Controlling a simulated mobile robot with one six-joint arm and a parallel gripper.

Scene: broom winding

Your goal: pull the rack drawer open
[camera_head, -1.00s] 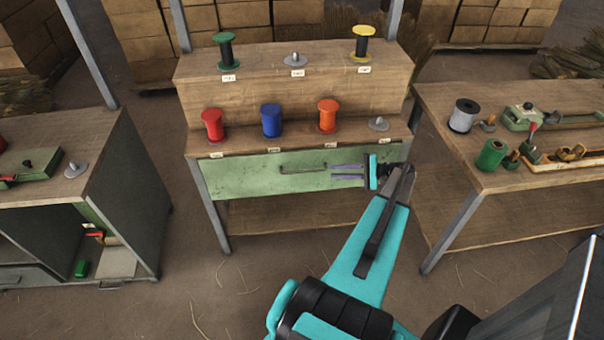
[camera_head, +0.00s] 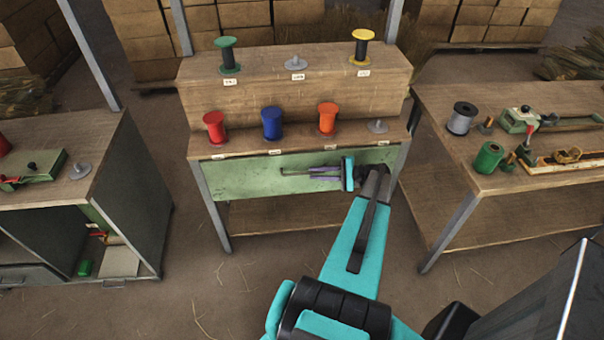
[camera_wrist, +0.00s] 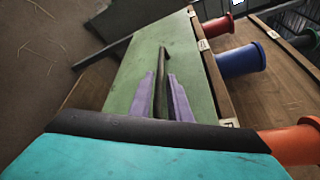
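The rack drawer has a green front (camera_head: 235,178) below the rack's lower shelf, and it looks closed. Its dark bar handle (camera_head: 295,173) runs sideways across the front. My gripper (camera_head: 312,173) is at the handle from the right, its purple fingers pointing left along the bar. In the wrist view, the handle (camera_wrist: 163,65) passes between the two fingers (camera_wrist: 162,80), one on each side. The fingers look apart, with narrow gaps to the bar. The gripper body hides the handle's near end.
Red (camera_head: 214,128), blue (camera_head: 271,122) and orange (camera_head: 327,118) spools stand on the shelf above the drawer. A workbench (camera_head: 455,170) with spools and tools is at right, a cabinet (camera_head: 140,190) at left. The floor before the rack is clear.

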